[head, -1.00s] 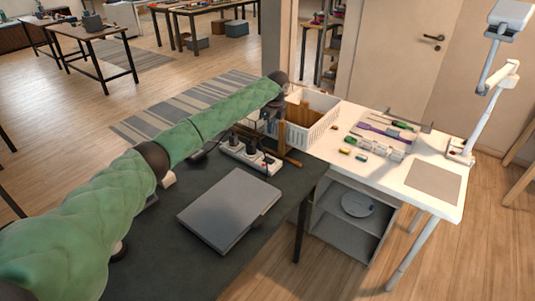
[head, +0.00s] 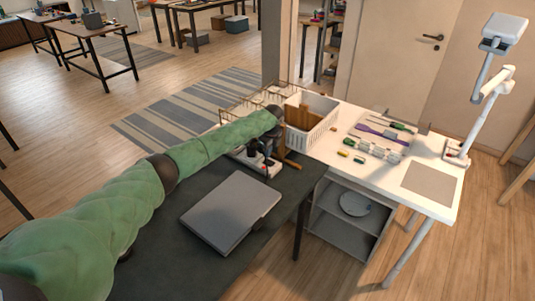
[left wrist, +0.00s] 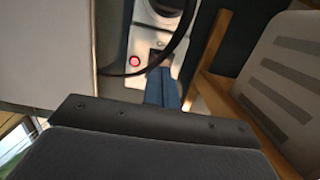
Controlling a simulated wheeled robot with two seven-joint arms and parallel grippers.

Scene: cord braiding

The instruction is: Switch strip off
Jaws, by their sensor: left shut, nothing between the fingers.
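The white power strip (head: 240,155) lies near the far edge of the dark table, with black plugs in it. My left arm and wrist partly cover it in the head view. In the left wrist view the strip (left wrist: 146,42) shows a glowing round red light (left wrist: 134,60) and a switch area marked with a small circle. My left gripper (left wrist: 161,87) is shut and empty. Its blue-grey fingertips are over the strip's end, just right of the red light. I cannot tell whether they touch it. My right gripper is not in view.
A closed grey laptop-like slab (head: 231,211) lies on the dark table (head: 165,250). A black cable (left wrist: 178,40) curves over the strip beside my fingers. A wooden stand (left wrist: 212,90) is close on the right. A white basket (head: 318,125) stands on the white table.

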